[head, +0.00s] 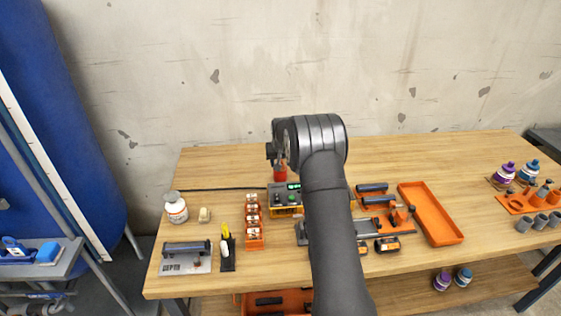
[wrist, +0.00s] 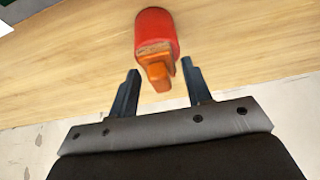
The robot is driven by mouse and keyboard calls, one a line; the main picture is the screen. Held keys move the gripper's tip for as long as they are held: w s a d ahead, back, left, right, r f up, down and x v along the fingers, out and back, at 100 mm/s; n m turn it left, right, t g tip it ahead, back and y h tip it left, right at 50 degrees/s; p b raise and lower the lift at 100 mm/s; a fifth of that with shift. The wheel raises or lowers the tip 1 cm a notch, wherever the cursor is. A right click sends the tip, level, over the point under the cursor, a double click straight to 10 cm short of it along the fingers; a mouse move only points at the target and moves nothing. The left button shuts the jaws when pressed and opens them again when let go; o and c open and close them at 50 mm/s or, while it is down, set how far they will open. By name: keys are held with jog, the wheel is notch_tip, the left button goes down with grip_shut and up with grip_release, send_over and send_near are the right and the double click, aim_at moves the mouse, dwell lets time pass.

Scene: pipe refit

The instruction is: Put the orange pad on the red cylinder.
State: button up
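In the wrist view the red cylinder (wrist: 155,25) stands on the wooden table, its end towards my gripper. The orange pad (wrist: 159,72) lies against that end, over a brownish face, and looks in contact with it. My gripper (wrist: 160,67) is open; its two dark fingers are on either side of the pad, with a visible gap on each side. In the head view a small part of the red cylinder (head: 281,174) shows below my gripper (head: 272,156); the wrist and arm hide the rest, and the pad cannot be made out there.
On the table (head: 225,170) are a white bottle (head: 176,208), a gauge plate (head: 200,265), an orange rack (head: 254,242), a device with a green display (head: 284,208) and an orange tray (head: 421,205). A concrete wall (head: 200,80) stands behind. The table's back left is mostly clear.

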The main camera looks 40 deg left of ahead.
jog(key=shift+o, duration=0.4)
jog(key=shift+r, duration=0.1)
jog(key=shift+r, duration=0.25)
jog(key=v, duration=1.1)
jog(key=shift+s+d+r, duration=0.15)
jog(key=shift+r, duration=0.15)
jog(key=shift+f, duration=0.1)
jog(key=x, duration=1.2)
jog(key=shift+r, duration=1.1)
